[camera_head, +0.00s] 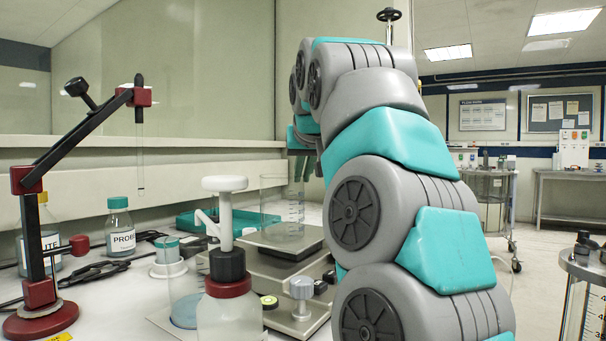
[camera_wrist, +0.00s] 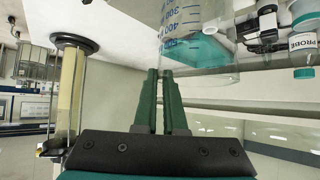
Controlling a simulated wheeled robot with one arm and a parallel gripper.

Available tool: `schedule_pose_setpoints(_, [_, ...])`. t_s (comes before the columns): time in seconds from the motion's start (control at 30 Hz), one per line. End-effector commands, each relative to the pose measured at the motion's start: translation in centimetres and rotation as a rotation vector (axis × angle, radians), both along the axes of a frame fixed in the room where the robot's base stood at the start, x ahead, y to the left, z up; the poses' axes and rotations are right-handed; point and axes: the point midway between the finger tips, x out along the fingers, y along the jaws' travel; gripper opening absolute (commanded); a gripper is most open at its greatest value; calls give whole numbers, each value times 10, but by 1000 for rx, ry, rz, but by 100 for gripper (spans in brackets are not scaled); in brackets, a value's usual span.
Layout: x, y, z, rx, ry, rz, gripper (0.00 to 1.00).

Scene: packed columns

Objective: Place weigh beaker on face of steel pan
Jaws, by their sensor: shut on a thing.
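The weigh beaker (camera_head: 274,198), a clear graduated vessel, appears upright at the back edge of the steel pan in the head view. The steel pan (camera_head: 287,236) is a flat grey square plate on top of a balance. My gripper (camera_head: 301,170) points down, with its green fingers at the beaker's upper wall. In the wrist view my gripper (camera_wrist: 166,73) is shut on the wall of the beaker (camera_wrist: 195,30), whose blue marks show upside down. I cannot tell whether the beaker's base is over the pan or behind it.
A white-capped bottle with a red collar (camera_head: 226,285) stands in front of the balance. A teal tray (camera_head: 203,219) lies behind it. A red-and-black stand (camera_head: 40,300), a PROBE bottle (camera_head: 120,240) and a glass beaker with bluish contents (camera_head: 184,308) crowd the left.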

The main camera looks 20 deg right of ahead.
Motion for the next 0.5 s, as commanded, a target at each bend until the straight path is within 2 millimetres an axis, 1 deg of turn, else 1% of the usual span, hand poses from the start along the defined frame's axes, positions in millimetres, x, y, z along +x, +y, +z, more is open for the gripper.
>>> schedule_pose_setpoints(0.17, [0,0,0,0,-1,0,0])
schedule_pose_setpoints(0.3, [0,0,-4,0,-1,0,0])
schedule_pose_setpoints(0.33, [0,0,-2,0,-1,1,11])
schedule_pose_setpoints(0.5, [0,0,-2,1,0,1,30])
